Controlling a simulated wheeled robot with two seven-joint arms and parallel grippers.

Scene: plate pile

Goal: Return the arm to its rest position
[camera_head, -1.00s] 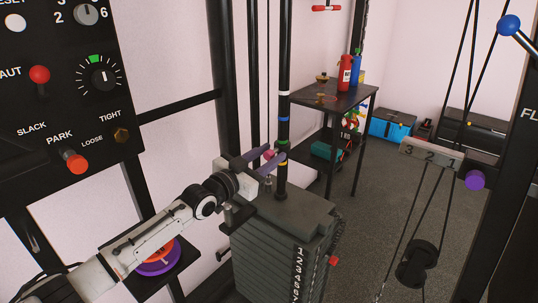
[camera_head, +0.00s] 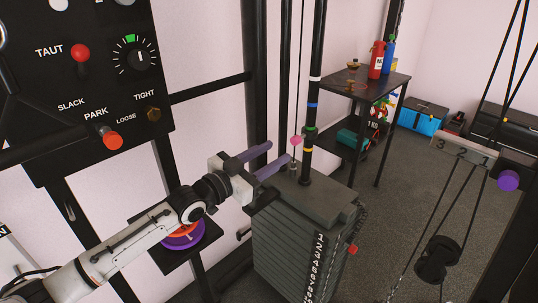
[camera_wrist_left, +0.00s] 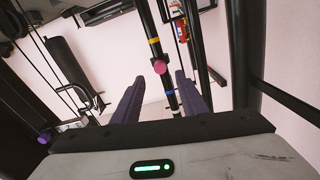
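My left gripper (camera_head: 270,158) reaches in from the left in the head view, beside the top of the plate pile (camera_head: 300,235). Its two purple fingers are apart, with nothing between them that I can see being held. In the left wrist view the open fingers (camera_wrist_left: 158,98) frame a pink ball (camera_wrist_left: 159,67) in front of a black post with coloured bands (camera_wrist_left: 171,98). In the head view the pink ball (camera_head: 295,141) hangs just beyond the fingertips, left of the banded post (camera_head: 312,110). My right gripper is not in view.
A control panel (camera_head: 95,75) with knobs and levers fills the upper left. A black frame upright (camera_head: 257,80) stands behind my gripper. Purple and orange discs (camera_head: 182,238) lie on a shelf below my arm. A table (camera_head: 372,86) with bottles stands at the back. Open floor (camera_head: 395,215) lies to the right.

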